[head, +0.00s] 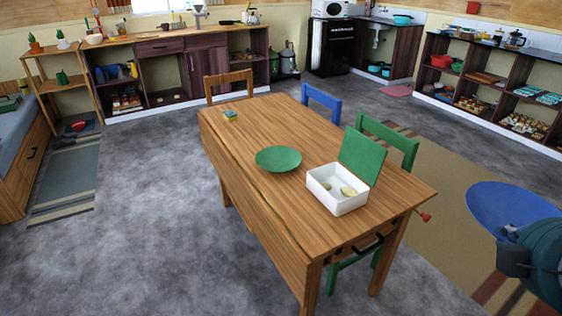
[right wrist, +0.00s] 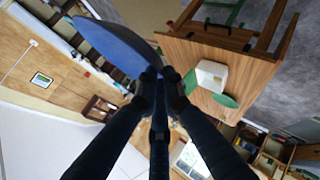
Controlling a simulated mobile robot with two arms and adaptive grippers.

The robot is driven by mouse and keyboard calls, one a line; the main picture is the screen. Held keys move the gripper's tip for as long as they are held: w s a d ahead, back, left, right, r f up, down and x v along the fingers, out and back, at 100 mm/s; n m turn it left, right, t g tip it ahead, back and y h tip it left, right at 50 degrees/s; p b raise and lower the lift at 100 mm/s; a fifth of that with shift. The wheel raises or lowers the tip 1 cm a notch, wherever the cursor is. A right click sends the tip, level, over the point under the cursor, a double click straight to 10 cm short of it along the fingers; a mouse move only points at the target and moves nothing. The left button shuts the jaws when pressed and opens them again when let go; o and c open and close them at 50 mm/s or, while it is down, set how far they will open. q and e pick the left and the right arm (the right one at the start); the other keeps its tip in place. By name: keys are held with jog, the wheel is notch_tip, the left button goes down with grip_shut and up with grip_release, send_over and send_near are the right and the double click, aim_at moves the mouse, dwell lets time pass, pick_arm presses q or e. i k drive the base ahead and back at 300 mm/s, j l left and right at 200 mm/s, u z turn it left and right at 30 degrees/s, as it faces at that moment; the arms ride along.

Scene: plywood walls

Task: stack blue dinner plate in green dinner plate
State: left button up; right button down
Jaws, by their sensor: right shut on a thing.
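The blue dinner plate (head: 497,205) is at the right side of the head view, held in the air to the right of the table and tilted. My right gripper (head: 510,236) is shut on its near rim. In the right wrist view the blue plate (right wrist: 112,44) extends up and left from the fingertips (right wrist: 158,76). The green dinner plate (head: 278,159) lies flat and empty on the wooden table. It also shows in the right wrist view (right wrist: 229,101), well apart from the blue plate. My left gripper is not in view.
On the wooden table (head: 240,190), a white box (head: 338,203) with an open green lid (head: 362,155) stands right of the green plate. A small item (head: 230,115) lies at the far end. Green (head: 388,138) and blue (head: 322,102) chairs stand along the table's right side.

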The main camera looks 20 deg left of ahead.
aim_at(281, 167)
jog(key=i+j+u, duration=0.15)
jog(key=j+u, duration=0.2)
jog(key=i+j+u, duration=0.2)
jog(key=u, duration=0.2)
jog(key=i+j+u, duration=0.35)
jog(key=k+l, duration=0.1)
